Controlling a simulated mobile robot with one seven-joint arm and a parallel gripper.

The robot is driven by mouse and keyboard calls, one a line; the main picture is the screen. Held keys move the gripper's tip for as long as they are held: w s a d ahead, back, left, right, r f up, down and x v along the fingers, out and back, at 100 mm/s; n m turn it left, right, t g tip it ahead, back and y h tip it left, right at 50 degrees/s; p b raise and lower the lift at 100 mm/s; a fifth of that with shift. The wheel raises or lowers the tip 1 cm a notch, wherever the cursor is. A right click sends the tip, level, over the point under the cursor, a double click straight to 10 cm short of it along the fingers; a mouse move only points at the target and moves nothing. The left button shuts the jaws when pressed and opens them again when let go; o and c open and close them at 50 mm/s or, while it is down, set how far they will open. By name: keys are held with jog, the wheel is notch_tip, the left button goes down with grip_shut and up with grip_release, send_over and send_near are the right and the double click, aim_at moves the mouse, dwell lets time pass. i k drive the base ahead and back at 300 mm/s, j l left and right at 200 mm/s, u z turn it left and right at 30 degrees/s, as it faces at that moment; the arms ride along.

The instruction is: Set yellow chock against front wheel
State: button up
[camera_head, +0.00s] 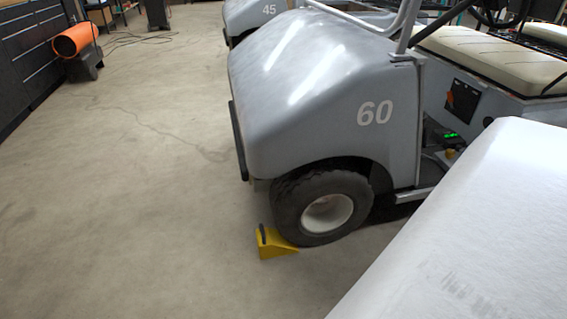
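The yellow chock (276,245) sits on the floor at the front of the cart's front wheel (322,205). It is a wedge with a dark handle or strip on its upper left end, and its low end points at the tire. The thin end appears to touch the tire near the floor, though a small gap cannot be ruled out. The wheel has a black tire and a pale hub, under the grey cart (310,95) marked 60. My gripper is not in view, and nothing is seen holding the chock.
A pale white surface (480,240) fills the lower right. Another grey cart (250,14) marked 45 stands behind. An orange cylinder (74,40) is by the dark cabinets (28,60) at the left, with cables on the floor nearby. The concrete floor (130,200) at left is clear.

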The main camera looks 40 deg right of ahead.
aim_at(271, 243)
jog(key=i+l, duration=0.1)
jog(key=l, duration=0.2)
jog(key=i+l, duration=0.1)
jog(key=l, duration=0.25)
jog(key=i+l, duration=0.1)
jog(key=l, duration=0.2)
jog(key=i+l, duration=0.15)
jog(key=l, duration=0.2)
jog(key=i+l+u, duration=0.1)
jog(key=i+l, duration=0.4)
jog(key=i, duration=0.15)
jog(key=l, duration=0.1)
